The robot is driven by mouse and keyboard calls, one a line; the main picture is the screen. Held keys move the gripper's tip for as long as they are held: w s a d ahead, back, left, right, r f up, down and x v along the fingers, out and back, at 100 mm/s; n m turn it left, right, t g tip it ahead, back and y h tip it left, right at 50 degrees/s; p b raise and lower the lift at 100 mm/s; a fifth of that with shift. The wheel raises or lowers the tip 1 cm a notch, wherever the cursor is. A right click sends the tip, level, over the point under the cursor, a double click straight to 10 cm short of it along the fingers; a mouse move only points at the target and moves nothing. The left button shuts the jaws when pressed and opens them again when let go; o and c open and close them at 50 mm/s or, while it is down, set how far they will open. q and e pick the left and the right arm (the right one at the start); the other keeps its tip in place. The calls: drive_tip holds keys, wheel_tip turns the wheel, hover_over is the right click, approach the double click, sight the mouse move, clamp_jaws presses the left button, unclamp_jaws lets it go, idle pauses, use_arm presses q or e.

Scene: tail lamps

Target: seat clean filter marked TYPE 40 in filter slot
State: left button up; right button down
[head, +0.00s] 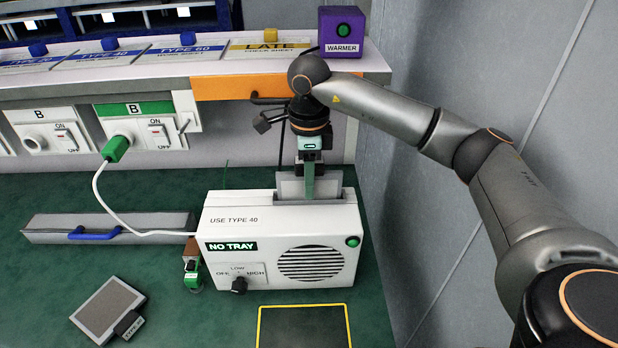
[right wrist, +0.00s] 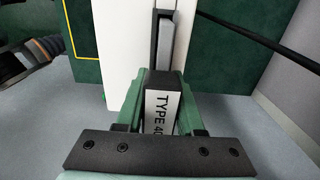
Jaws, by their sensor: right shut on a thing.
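My right gripper (head: 308,180) is above the top of a white machine (head: 240,218) printed "USE TYPE 40". It is shut on a filter (head: 290,186), a grey flat panel standing upright at the filter slot (head: 349,195) in the machine's top. In the right wrist view, the filter's tab (right wrist: 160,110) reads "TYPE 40" between the green fingers of my gripper (right wrist: 162,115). The slot (right wrist: 155,45) runs ahead of it. The panel's lower part is hidden behind the machine's top edge, so I cannot tell how deep it sits. My left gripper is not in view.
Another framed filter (head: 106,307) lies on the green bench at the front left, its tag too small to read. A yellow-outlined area (head: 303,328) in front of the machine is empty. A white cord (head: 118,213) runs to a green plug. The grey wall stands close at right.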

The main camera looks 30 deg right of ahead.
drive_tip(key=shift+f, duration=0.2)
drive_tip(key=shift+f+b, duration=0.45)
drive_tip(key=shift+f, duration=0.05)
drive_tip(key=shift+r, duration=0.1)
drive_tip(key=shift+r+p, duration=0.5)
drive_tip(key=shift+r, duration=0.05)
idle(0.5)
drive_tip(key=shift+c, duration=2.2)
unclamp_jaws()
